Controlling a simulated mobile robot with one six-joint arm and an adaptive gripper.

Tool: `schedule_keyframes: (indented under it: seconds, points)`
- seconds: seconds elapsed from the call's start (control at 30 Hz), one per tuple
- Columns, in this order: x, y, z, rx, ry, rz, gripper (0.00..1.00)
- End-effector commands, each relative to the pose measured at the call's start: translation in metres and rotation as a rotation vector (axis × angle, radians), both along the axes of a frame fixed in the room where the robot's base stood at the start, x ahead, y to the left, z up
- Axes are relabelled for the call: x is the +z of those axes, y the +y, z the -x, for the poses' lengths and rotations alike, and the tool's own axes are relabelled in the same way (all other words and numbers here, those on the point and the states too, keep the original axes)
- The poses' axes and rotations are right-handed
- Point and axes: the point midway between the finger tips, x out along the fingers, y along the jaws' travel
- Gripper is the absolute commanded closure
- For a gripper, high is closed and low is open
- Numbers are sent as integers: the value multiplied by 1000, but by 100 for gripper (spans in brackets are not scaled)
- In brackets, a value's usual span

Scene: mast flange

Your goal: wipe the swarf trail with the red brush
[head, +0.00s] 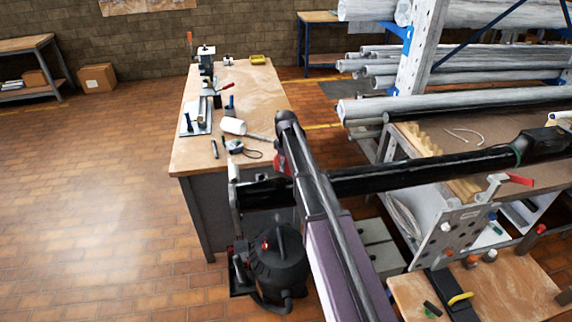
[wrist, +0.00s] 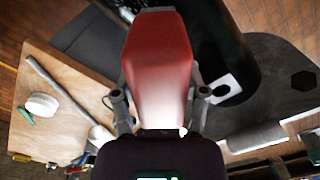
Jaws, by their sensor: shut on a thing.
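The red brush (wrist: 158,55) fills the upper middle of the wrist view. My gripper (wrist: 160,95) is shut on it, with one finger on each side. In the head view only a bit of red (head: 277,158) shows beside my arm, which hides most of my gripper. A long black mast tube (head: 430,172) runs across the right half of the head view. In the wrist view the black tube (wrist: 222,45) passes behind and right of the brush. I cannot make out a swarf trail. The brush's contact with any surface is hidden.
A wood-topped bench (head: 240,90) holds a white-headed mallet (head: 233,126) and several tools. A black vacuum (head: 280,265) stands below the tube's left end. A pipe rack (head: 415,50) and a red-handled clamp stand (head: 460,232) are on the right.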

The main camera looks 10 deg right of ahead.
Motion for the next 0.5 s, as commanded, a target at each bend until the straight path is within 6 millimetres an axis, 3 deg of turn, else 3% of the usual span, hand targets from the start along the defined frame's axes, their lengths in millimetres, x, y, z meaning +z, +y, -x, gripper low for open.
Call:
schedule_keyframes:
  seconds: [0.5]
  points:
    - [-5, 0, 1, 0, 0, 0, 82]
